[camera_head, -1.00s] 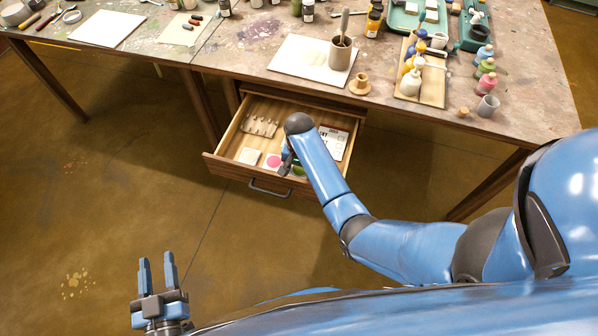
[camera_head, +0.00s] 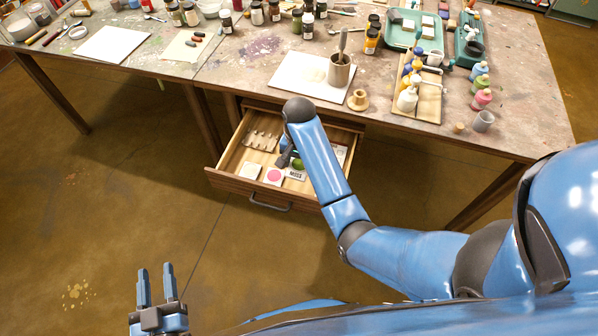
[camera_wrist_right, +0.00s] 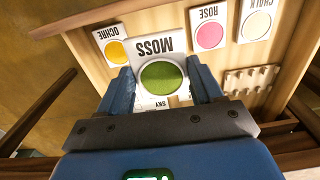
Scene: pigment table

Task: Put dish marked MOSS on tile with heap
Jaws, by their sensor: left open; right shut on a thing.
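The dish marked MOSS (camera_wrist_right: 155,45), a white square with a green round well, is between the fingers of my right gripper (camera_wrist_right: 163,90), which is shut on it. In the head view the MOSS dish (camera_head: 296,174) shows over the open drawer, partly hidden by my right arm. I cannot tell how high it is above the drawer floor. A white tile (camera_head: 288,67) lies on the table with a low pale heap (camera_head: 316,74) on it. A brown mug with a tool in it stands at the tile's right part. My left gripper (camera_head: 156,283) is open and empty, low at the left.
The drawer (camera_head: 230,181) also holds dishes marked OCHRE (camera_wrist_right: 116,51), ROSE (camera_wrist_right: 211,36), CHALK (camera_wrist_right: 257,25) and SKY (camera_wrist_right: 156,104), plus a ridged wooden rack (camera_wrist_right: 250,80). A wooden spool (camera_head: 357,100) stands near the tile's right corner. Bottles crowd the table's back.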

